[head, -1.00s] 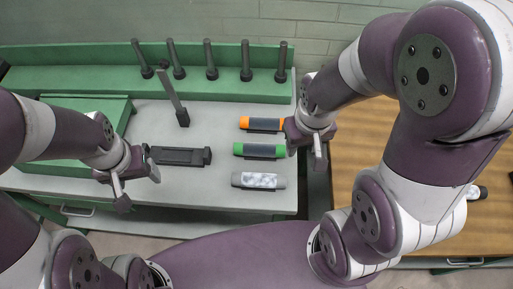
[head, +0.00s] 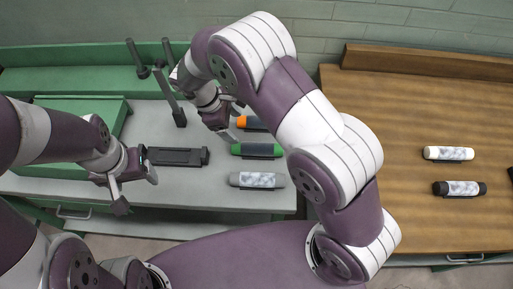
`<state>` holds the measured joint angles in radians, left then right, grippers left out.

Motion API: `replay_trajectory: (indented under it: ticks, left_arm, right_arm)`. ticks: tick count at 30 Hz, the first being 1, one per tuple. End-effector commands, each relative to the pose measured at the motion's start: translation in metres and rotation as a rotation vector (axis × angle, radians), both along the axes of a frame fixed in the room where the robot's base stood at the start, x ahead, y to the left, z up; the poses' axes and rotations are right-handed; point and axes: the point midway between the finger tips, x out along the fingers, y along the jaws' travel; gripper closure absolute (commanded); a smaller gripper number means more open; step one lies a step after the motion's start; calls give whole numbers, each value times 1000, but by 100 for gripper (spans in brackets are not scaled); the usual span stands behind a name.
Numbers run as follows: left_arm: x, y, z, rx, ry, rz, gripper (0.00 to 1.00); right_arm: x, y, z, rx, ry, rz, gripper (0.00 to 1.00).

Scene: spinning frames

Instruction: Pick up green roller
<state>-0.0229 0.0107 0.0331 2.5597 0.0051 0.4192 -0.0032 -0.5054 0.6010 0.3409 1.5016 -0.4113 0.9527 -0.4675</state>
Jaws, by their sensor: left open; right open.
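The green roller (head: 257,150), with a dark middle band, lies on the grey worktop (head: 210,183) between an orange roller (head: 252,123) and a grey-white roller (head: 257,180). My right gripper (head: 235,125) is open and empty, up and left of the green roller, close to the orange roller's left end. My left gripper (head: 136,185) is open and empty at the worktop's front left, beside a black holder.
The black holder (head: 178,156) lies on the worktop, with a dark upright lever (head: 173,100) behind it. A green ledge with dark pegs (head: 137,58) runs along the back, partly hidden by my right arm. A wooden table (head: 420,120) at right bears a white roller (head: 448,153) and a black-ended roller (head: 460,188).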

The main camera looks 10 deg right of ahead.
Motion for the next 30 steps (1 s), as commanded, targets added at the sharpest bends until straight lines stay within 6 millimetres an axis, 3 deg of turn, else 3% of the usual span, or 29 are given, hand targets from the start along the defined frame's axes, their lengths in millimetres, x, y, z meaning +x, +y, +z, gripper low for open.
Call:
replay_trajectory:
  ticks: [3, 7, 9, 17, 21, 28, 29, 30]
  left_arm:
    - [0, 0, -34, 0, 1, 0, 24]
    - [-1, 0, -51, 0, 2, 0, 24]
    - [0, 0, -37, 0, 1, 0, 24]
    - [0, 0, -21, 0, 0, 0, 24]
    - [0, 0, -20, 0, 0, 0, 24]
    - [0, 0, -21, 0, 1, 0, 24]
    - [0, 0, -21, 0, 1, 0, 24]
    - [0, 0, -21, 0, 1, 0, 24]
  right_arm:
    - [-6, -12, -34, -11, 28, 20, 23]
    - [-7, -24, -57, -10, 26, 16, 23]
    - [-8, -29, -58, -11, 29, 17, 23]
    - [-12, -45, -91, -9, 30, 14, 23]
    - [-12, -53, -112, -8, 27, 13, 23]
    - [-12, -53, -116, -7, 24, 14, 23]
    - [-12, -53, -116, -7, 24, 14, 30]
    - [-12, -53, -116, -7, 24, 14, 43]
